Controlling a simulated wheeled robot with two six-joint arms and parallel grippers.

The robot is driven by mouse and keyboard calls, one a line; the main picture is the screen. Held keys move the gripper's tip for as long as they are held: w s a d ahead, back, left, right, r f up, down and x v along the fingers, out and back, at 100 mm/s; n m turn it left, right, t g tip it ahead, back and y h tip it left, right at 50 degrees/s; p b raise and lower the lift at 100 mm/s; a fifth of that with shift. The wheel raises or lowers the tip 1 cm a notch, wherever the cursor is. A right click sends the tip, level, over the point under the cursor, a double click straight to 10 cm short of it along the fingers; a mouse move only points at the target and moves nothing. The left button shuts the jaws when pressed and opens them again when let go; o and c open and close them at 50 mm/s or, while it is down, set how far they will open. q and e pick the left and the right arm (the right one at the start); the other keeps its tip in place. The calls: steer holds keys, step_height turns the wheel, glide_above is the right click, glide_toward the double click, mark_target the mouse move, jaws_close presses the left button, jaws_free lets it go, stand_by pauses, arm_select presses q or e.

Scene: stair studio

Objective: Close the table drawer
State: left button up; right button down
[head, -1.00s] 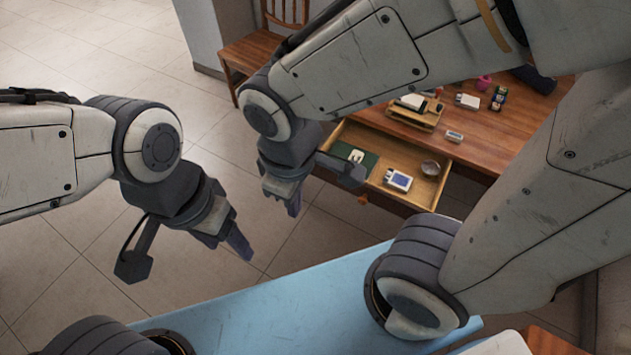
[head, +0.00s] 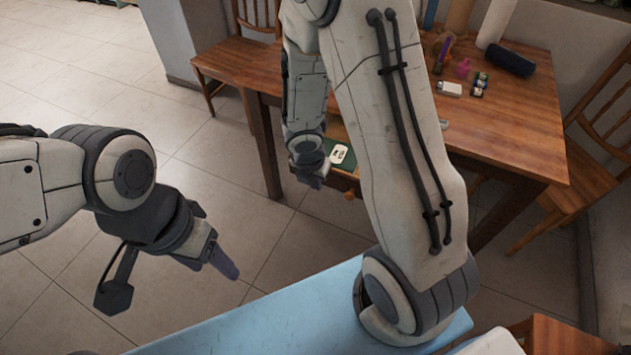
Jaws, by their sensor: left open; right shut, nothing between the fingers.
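The wooden table (head: 510,120) stands at the upper right. Its drawer (head: 345,173) is at least partly open: a green item (head: 343,155) and a small white object (head: 338,153) show inside its left end. My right arm hides the rest of the drawer, so how far it is out cannot be told. My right gripper (head: 314,180) is shut and empty, pointing down at the drawer's left front; whether it touches cannot be told. My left gripper (head: 222,262) is open and empty over the floor, well away from the table.
Wooden chairs stand at the table's far left (head: 225,65) and right (head: 590,165). A dark cylinder (head: 510,60), a pink item (head: 463,68) and a white box (head: 449,89) are on the tabletop. Tiled floor (head: 120,80) at left is clear.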

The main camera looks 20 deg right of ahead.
arm_select(q)
steer(key=shift+f, duration=0.65)
arm_select(e)
steer(key=w+d+f, duration=0.3)
steer(key=d+f, duration=0.1)
steer(key=shift+w+f, duration=0.15)
steer(key=shift+f, duration=0.1)
